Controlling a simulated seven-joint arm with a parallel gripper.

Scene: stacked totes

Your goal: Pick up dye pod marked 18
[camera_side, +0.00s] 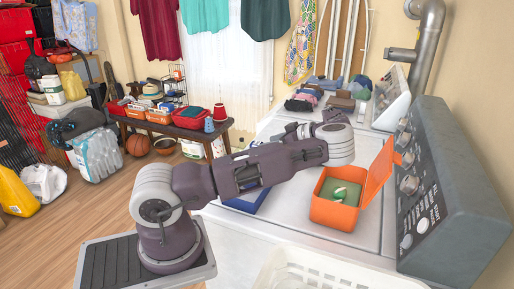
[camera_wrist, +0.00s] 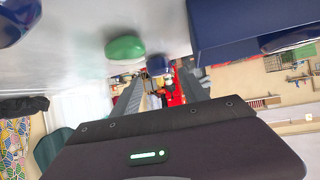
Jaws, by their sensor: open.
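No number is legible on any pod, so I cannot tell which is marked 18. In the wrist view a green pod (camera_wrist: 125,47) and a smaller blue pod (camera_wrist: 158,65) lie on the pale surface, the blue one nearer my fingertips. A dark blue rounded thing (camera_wrist: 14,20) is cut off at the upper left. In the side view an orange box (camera_side: 334,215) with its lid open holds a green and white item (camera_side: 340,194). My gripper (camera_wrist: 160,84) is open with no pod between its fingers. In the side view my gripper (camera_side: 290,132) is partly hidden behind the wrist.
A blue container (camera_wrist: 235,35) stands at the upper right of the wrist view. In the side view a blue tray (camera_side: 243,203) lies partly behind my arm. Folded cloths (camera_side: 300,103) lie farther back. A control panel (camera_side: 440,190) rises at right; a white basket (camera_side: 320,275) is in front.

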